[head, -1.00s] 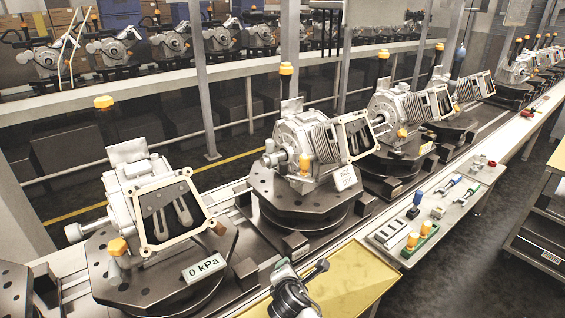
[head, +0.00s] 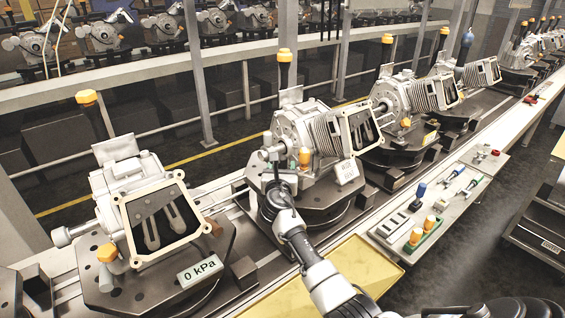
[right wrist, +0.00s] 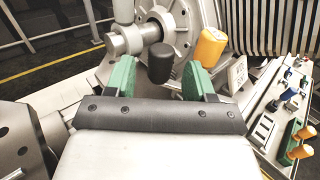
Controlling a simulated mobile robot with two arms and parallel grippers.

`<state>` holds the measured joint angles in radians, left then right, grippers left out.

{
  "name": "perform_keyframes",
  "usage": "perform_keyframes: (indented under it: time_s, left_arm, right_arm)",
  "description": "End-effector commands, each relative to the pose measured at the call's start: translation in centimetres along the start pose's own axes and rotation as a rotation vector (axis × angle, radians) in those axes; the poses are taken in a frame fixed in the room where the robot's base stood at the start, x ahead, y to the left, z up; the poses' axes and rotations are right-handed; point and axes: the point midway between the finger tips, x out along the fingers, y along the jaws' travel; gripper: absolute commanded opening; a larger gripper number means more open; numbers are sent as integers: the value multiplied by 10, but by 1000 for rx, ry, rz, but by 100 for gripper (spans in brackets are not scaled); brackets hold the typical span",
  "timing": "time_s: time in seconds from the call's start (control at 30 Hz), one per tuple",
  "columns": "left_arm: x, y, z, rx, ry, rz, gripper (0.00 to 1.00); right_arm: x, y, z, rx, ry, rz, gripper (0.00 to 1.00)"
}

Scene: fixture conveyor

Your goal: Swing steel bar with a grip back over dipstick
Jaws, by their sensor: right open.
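In the right wrist view a black cylindrical grip (right wrist: 160,62) stands between the green fingers of my right gripper (right wrist: 160,78), which is open with gaps on both sides. The steel bar below the grip is not clearly seen. A yellow-orange dipstick cap (right wrist: 208,47) is just right of the fingers, beside the engine; it also shows in the head view (head: 305,156). In the head view my right gripper (head: 273,190) reaches the front left of the second engine (head: 305,130); the grip is hard to make out there. My left gripper is not in view.
A steel shaft (right wrist: 133,38) sticks out of the engine close to the left finger. A tool board (head: 410,220) and a yellow mat (head: 355,272) lie along the front edge.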

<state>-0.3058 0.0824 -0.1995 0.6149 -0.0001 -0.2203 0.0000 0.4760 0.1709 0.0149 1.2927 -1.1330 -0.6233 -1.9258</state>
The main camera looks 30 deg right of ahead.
Motion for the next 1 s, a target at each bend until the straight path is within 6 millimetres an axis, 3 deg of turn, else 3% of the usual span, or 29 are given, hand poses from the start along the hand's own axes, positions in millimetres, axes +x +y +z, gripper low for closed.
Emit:
perform_keyframes:
  time_s: [0.2, 0.63, 0.93, 1.0]
  left_arm:
    - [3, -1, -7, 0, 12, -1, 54]
    - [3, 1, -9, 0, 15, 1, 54]
    - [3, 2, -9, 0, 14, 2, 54]
    - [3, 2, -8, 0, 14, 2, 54]
  right_arm:
    - [25, 0, 0, 1, -1, -1, 54]
    - [31, 0, 0, 2, 0, 0, 52]
    - [31, 0, 0, 2, 1, 0, 6]
    - [31, 0, 0, 2, 1, 0, 4]
